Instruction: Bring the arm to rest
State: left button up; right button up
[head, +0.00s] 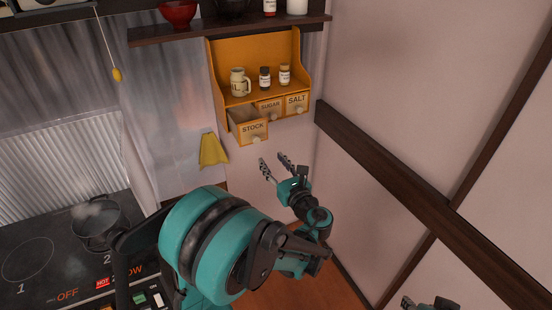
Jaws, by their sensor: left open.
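My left gripper (274,162) is open and empty, its two fingers spread and pointing up toward the wall shelf. It is in front of and below the drawers, apart from them. My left arm bends across the lower middle of the head view. Dark tips of my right gripper (430,304) show at the bottom right edge. Most of it is cut off, so I cannot tell its state.
SUGAR (270,108) and SALT (297,103) drawers look shut. A pot (97,222) steams on the stove.

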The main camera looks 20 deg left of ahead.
pick_arm(q)
jog(key=s+f+n+g+h, duration=0.4)
jog(key=s+n+h, duration=0.2)
jog(key=s+n, duration=0.55)
jog(key=s+d+f+n+h, duration=0.3)
jog(key=s+d+n+h, duration=0.4)
jog(key=s+d+n, duration=0.3)
jog(key=s+n, duration=0.2)
jog(key=n, duration=0.2)
jog(key=shift+h, duration=0.4)
jog(key=shift+s+f+n, duration=0.1)
jog(key=shift+n, duration=0.15)
